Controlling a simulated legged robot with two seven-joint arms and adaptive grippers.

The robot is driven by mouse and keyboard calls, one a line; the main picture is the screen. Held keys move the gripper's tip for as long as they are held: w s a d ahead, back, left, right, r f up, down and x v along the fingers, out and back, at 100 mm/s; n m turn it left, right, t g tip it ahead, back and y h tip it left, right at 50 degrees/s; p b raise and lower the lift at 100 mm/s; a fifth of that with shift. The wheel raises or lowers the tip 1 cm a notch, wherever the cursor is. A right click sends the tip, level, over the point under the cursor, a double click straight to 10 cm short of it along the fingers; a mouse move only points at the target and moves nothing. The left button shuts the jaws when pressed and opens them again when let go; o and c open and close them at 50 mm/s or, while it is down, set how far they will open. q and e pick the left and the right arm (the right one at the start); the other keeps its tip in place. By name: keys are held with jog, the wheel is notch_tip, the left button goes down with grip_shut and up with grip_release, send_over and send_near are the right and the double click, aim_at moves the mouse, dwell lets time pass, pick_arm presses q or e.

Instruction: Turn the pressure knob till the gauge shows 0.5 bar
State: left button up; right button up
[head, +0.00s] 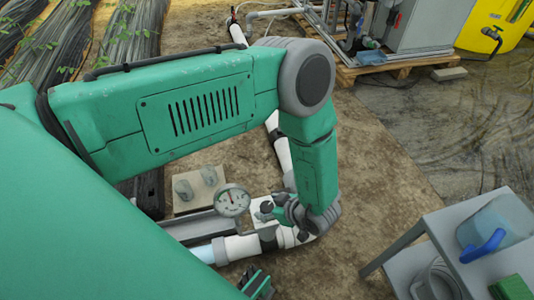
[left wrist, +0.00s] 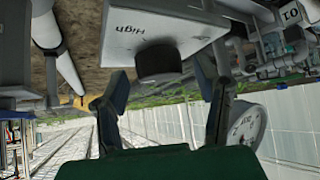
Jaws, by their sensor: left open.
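The pressure gauge (head: 232,200) has a round white dial and stands on the pipework at lower centre in the head view. Its needle is too small to read surely. The gauge (left wrist: 246,126) also shows at an angle at right in the left wrist view. A dark round knob (left wrist: 158,62) sits on a pale box (left wrist: 150,28) marked "High". My left gripper (head: 280,212) is just right of the gauge in the head view. In the left wrist view its fingers (left wrist: 162,82) are spread, with the knob between and beyond them; contact cannot be told.
White pipe (head: 238,247) runs below the gauge. A grey shelf (head: 400,258) at lower right holds a clear container with a blue handle (head: 484,247) and a green item (head: 511,288). Bare ground lies between the shelf and pipework. A pallet (head: 385,67) with equipment stands behind.

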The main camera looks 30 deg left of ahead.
pick_arm(q)
jog(key=shift+a+f, duration=0.25)
jog(key=shift+f, duration=0.05)
jog(key=c, duration=1.1)
jog(key=shift+c, duration=0.2)
